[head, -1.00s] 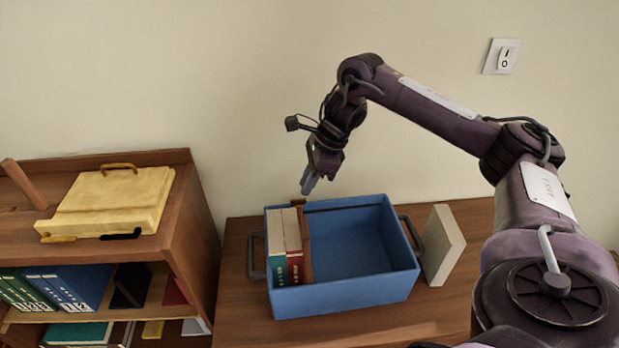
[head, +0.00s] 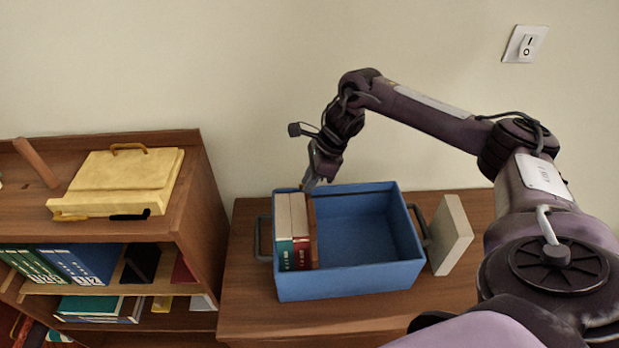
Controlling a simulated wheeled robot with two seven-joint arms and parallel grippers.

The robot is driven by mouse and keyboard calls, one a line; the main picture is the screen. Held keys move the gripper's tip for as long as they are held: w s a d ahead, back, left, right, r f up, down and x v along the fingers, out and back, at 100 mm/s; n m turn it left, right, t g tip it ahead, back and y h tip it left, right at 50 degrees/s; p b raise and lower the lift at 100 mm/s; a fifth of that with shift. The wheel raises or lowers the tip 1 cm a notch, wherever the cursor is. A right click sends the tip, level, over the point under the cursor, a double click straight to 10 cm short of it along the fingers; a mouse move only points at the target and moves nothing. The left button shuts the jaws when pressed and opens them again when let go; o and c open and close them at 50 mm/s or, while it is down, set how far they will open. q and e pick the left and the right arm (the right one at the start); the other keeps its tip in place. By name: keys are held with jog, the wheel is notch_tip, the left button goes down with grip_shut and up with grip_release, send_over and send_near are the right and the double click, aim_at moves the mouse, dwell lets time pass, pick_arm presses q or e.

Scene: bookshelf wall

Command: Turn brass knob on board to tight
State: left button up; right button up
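A brown wooden board (head: 314,228) stands upright in the blue bin (head: 350,281), just right of two books. My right gripper (head: 309,185) points down at the top far end of this board, by the bin's back rim. Its fingers are small and overlap the board's top there, so I cannot tell whether they touch it or are open or shut. I cannot make out the brass knob; the fingers may hide it. My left gripper is out of view.
Two pale books (head: 291,215) stand in the bin's left side; its right side is empty. A grey-white block (head: 451,235) stands right of the bin. A bookshelf (head: 195,215) with a yellow case (head: 120,180) on top is at left. A switch (head: 525,44) is on the wall.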

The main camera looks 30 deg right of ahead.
grip_shut()
